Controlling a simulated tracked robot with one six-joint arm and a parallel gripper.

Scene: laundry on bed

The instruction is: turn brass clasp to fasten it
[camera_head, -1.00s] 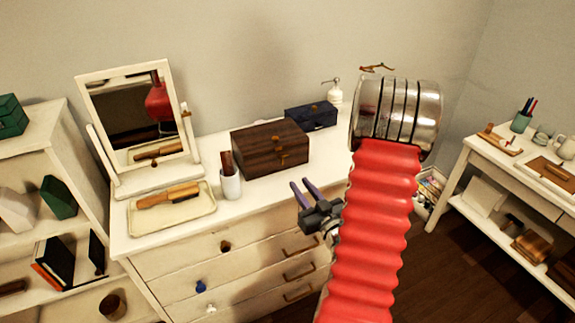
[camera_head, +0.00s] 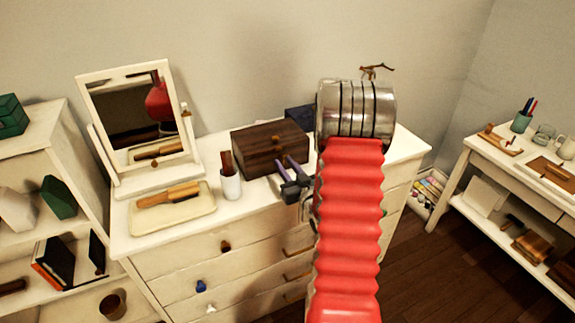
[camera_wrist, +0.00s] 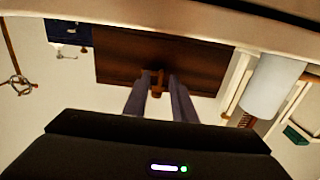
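A dark brown wooden box (camera_head: 262,150) sits shut on the white dresser top. A brass clasp shows at its front in the wrist view (camera_wrist: 157,82), and a bit of brass shows at the lid edge in the head view (camera_head: 276,139). My gripper (camera_head: 286,160) is at the box's front, its two grey-purple fingers apart and pointing at it. In the wrist view, the clasp lies between or just beyond the open fingertips; I cannot tell whether they touch it. The clasp's lower part is partly hidden by my fingers in the head view.
A white cup (camera_head: 230,185) holding a brown-handled item stands left of the box. A tray (camera_head: 172,211) with a brush and a tilting mirror (camera_head: 135,115) are farther left. A dark blue box (camera_head: 298,117) stands behind my arm at the right.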

